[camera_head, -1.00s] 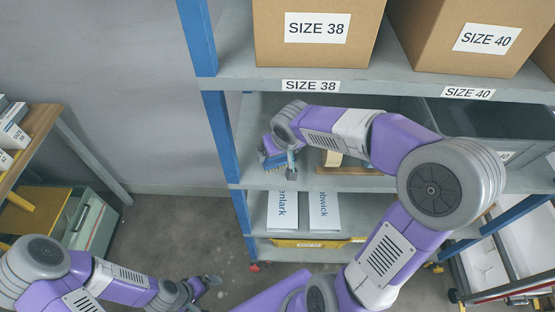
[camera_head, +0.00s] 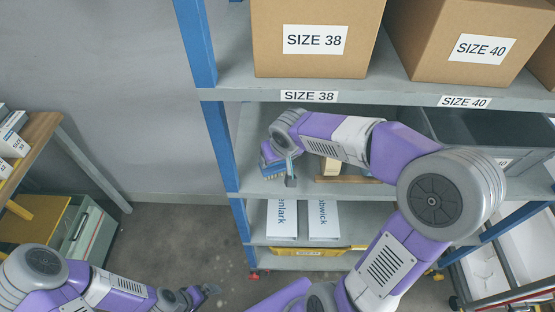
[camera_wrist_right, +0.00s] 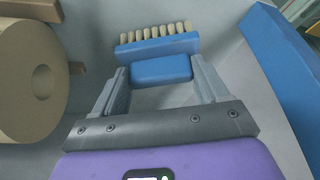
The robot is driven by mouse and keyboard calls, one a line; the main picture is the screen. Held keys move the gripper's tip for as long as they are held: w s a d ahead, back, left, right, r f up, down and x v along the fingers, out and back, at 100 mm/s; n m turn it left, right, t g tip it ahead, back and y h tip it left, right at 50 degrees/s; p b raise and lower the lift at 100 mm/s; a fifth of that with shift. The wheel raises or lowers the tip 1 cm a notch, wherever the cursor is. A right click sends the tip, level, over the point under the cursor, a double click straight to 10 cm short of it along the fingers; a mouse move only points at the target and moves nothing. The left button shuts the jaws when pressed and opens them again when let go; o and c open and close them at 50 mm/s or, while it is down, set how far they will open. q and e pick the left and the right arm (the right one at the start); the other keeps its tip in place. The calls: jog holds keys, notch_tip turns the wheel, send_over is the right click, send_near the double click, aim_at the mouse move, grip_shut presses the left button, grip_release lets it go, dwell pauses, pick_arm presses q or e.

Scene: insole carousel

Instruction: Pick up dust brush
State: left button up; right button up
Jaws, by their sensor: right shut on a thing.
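The dust brush is a blue block with a row of pale bristles. In the right wrist view the brush (camera_wrist_right: 165,48) sits between the fingers of my right gripper (camera_wrist_right: 160,78), which are shut on its blue block. In the head view the brush (camera_head: 269,160) shows small at the left end of the middle shelf, partly hidden by my right gripper (camera_head: 283,168). I cannot tell whether the brush touches the shelf. My left gripper (camera_head: 208,291) is low in the head view, away from the shelves, too small to tell its opening.
A brown roll (camera_wrist_right: 35,80) lies left of my right gripper. A blue rack post (camera_wrist_right: 280,60) stands close on its right. The upper shelf (camera_head: 380,92) with cartons is above my right arm.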

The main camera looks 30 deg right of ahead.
jog(key=shift+s+r, duration=0.25)
jog(key=shift+r, duration=0.15)
jog(key=s+a+b, duration=0.2)
jog(key=s, duration=1.5)
jog(key=shift+s+a, duration=0.15)
jog(key=shift+a, duration=0.25)
